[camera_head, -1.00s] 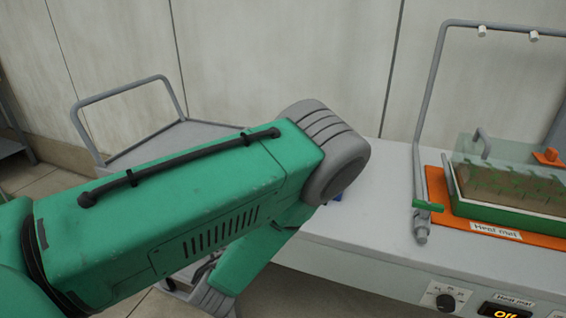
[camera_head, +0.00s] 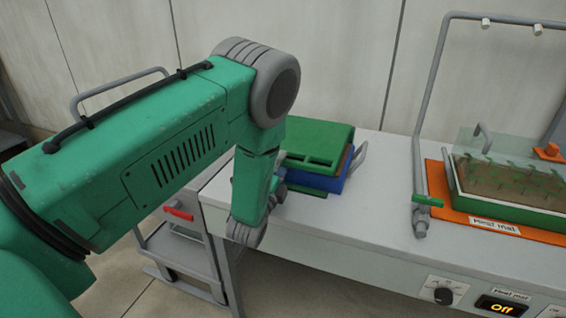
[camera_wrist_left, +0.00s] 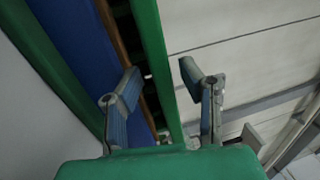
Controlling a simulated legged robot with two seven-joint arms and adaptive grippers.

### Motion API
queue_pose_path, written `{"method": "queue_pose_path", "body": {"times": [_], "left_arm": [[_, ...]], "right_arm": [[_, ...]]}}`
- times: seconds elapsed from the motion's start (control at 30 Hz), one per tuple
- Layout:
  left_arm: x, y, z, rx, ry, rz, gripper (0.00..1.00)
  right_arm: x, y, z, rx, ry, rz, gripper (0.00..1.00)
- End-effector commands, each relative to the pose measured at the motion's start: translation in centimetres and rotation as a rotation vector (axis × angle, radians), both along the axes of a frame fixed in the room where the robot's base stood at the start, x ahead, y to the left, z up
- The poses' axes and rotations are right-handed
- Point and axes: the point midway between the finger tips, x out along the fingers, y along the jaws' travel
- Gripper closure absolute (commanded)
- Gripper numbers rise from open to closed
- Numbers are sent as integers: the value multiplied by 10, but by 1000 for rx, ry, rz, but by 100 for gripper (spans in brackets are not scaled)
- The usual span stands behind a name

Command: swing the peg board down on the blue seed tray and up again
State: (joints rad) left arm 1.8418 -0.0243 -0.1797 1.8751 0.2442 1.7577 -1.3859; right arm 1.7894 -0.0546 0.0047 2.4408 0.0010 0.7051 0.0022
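The green peg board (camera_head: 318,140) is over the blue seed tray (camera_head: 322,182) on the left part of the bench. A brown strip shows between them at the right; I cannot tell whether the board touches the tray's contents. My left gripper is mostly hidden in the head view, low at the tray's left side behind my arm. In the left wrist view, my left gripper (camera_wrist_left: 158,78) has its fingers apart, one on each side of a green bar of the peg board (camera_wrist_left: 153,50). The blue tray (camera_wrist_left: 75,50) runs along the left. My right gripper is out of view.
A covered green tray (camera_head: 510,213) stands on an orange heat mat (camera_head: 433,180) at the right, under a grey pipe frame (camera_head: 428,110). The bench top (camera_head: 365,220) between the trays is clear. A red-handled grey cart (camera_head: 180,250) stands at lower left.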

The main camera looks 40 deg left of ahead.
Motion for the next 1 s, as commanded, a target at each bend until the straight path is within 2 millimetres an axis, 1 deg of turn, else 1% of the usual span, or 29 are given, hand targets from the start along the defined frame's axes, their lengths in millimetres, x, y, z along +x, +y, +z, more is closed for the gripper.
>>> {"method": "queue_pose_path", "body": {"times": [0.1,0.37,0.4,0.47,0.73,0.9,1.0], "left_arm": [[5,1,2,0,-1,0,66],[5,1,2,0,-1,0,66],[5,1,2,0,0,0,80],[5,1,1,0,0,0,100],[5,1,2,-2,5,0,100],[5,1,9,-7,25,0,100],[5,1,11,-8,31,0,100]], "right_arm": [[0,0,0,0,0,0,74],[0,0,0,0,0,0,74],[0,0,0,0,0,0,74],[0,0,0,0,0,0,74],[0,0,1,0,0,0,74],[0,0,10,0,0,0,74],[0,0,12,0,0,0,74]]}}
